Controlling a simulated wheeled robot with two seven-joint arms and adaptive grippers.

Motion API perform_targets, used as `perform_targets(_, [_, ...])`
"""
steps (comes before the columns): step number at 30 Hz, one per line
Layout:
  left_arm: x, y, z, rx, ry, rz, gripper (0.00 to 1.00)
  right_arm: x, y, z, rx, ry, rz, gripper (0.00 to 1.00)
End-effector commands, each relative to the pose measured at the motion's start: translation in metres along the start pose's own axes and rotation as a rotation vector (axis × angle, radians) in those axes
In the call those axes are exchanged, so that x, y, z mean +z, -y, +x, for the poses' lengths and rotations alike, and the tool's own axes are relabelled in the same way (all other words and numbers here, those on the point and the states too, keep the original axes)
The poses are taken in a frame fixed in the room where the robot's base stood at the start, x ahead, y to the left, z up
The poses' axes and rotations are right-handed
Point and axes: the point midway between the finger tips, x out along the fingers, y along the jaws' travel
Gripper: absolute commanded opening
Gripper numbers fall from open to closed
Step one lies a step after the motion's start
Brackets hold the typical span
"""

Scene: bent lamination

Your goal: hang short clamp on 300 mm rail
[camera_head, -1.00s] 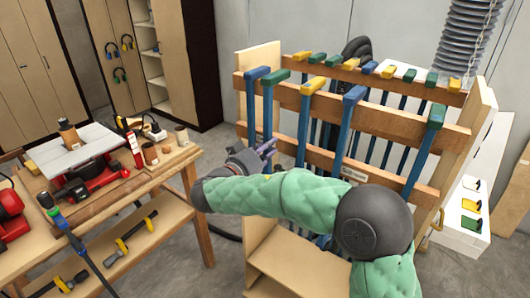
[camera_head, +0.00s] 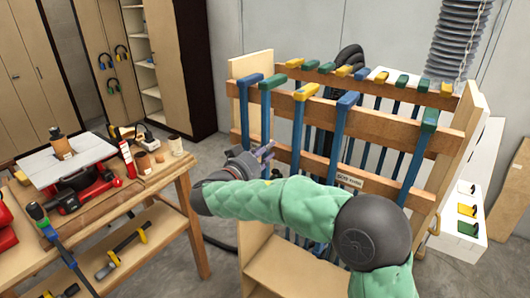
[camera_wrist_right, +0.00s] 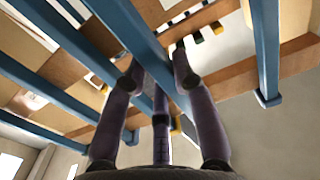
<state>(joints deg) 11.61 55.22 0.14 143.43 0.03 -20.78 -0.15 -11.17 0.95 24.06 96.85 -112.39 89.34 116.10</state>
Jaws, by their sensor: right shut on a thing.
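My right gripper (camera_head: 268,151) is at the front left of the wooden clamp rack, below its upper front rail (camera_head: 326,113). In the wrist view its dark fingers (camera_wrist_right: 158,78) stand on both sides of a blue clamp bar (camera_wrist_right: 137,38) and are shut on it. In the head view this looks like the bar of the green-headed clamp (camera_head: 272,82), whose head is level with the rail; its lower end is hidden. A back rail (camera_head: 394,92) carries a row of smaller clamps. I cannot tell which rail is 300 mm. My left gripper is not in view.
A blue-headed clamp (camera_head: 250,79) hangs close on the left, a yellow-headed one (camera_head: 306,92) on the right. A lower front board carries a label (camera_head: 350,181), perhaps "500 mm". A workbench (camera_head: 150,192) with tools stands left; a white cabinet (camera_head: 462,240) stands right.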

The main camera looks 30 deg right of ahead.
Motion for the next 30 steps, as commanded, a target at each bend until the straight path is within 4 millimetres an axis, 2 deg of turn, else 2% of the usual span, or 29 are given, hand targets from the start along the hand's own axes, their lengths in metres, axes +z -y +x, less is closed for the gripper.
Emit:
perform_targets(11, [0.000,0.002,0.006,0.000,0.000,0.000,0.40,-0.001,-0.001,0.006,0.002,-0.003,0.004,0.00])
perform_targets(30, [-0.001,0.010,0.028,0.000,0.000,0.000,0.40,-0.001,-0.001,0.031,0.002,-0.003,0.004,0.00])
